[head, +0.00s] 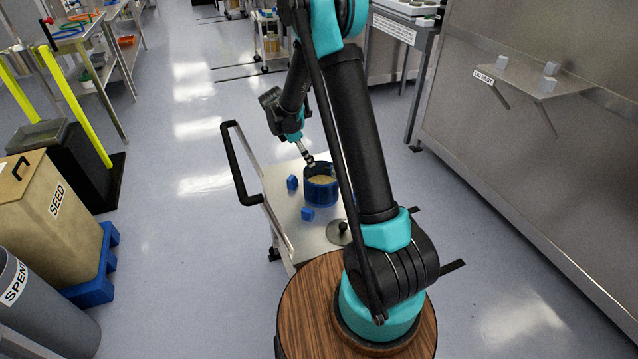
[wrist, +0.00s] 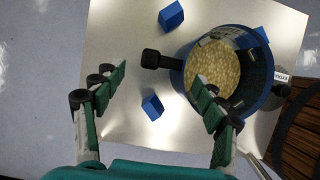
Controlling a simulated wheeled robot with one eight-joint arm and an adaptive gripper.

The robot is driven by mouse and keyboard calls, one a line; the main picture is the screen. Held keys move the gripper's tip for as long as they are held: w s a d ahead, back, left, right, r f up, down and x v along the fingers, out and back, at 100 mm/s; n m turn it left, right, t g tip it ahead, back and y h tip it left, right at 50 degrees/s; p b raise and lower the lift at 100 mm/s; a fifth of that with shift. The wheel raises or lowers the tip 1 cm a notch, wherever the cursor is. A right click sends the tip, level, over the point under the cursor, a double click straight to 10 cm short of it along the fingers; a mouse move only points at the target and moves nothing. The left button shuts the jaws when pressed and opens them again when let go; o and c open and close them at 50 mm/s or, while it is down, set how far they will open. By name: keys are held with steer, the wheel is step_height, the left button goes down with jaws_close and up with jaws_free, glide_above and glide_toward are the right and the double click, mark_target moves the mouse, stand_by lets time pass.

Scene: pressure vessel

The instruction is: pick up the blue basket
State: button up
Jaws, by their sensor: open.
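The blue basket (head: 321,194) stands upright on a metal cart, with pale grain-like contents inside. In the wrist view the basket (wrist: 187,58) is right of centre, with a dark tab (wrist: 155,60) sticking out from its left rim. My gripper (wrist: 160,85) is open and empty. Its right finger overlaps the basket's mouth and its left finger shows over bare cart top, so the left rim and tab lie across the gap. In the head view my gripper (head: 309,158) is just above the basket's rear-left rim. Whether a finger touches the basket cannot be told.
The cart's black handle (head: 236,170) rises at left. Open floor lies between.

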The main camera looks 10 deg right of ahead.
mark_target(319, 179)
steer(key=shift+x, duration=3.6)
steer(key=shift+a, duration=0.1)
steer(key=c, duration=1.6)
